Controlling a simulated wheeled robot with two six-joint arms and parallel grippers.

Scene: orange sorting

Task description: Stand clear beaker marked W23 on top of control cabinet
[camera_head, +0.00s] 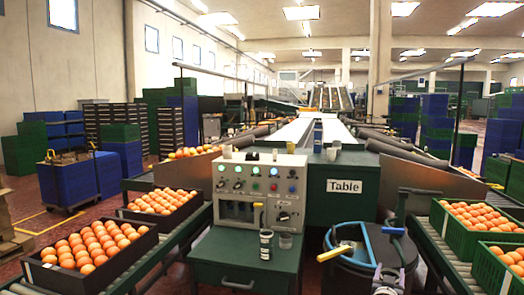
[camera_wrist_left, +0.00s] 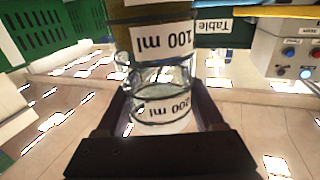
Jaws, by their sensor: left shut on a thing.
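My left gripper (camera_wrist_left: 160,86) is shut on a clear beaker (camera_wrist_left: 160,74) in the left wrist view. That view is upside down, and one dark finger stands on each side of the glass. White labels with volume marks, one reading 100 ml, show on and next to the glass; I cannot read W23. A darker brownish part lies beyond it. The control cabinet (camera_head: 240,208) stands in the middle of the head view, with lamps and knobs on its front; its corner shows in the wrist view (camera_wrist_left: 262,53). I cannot make out either gripper clearly in the head view.
A white cup (camera_head: 227,151) and small items stand on the cabinet's top. A green block marked Table (camera_head: 345,205) is right.

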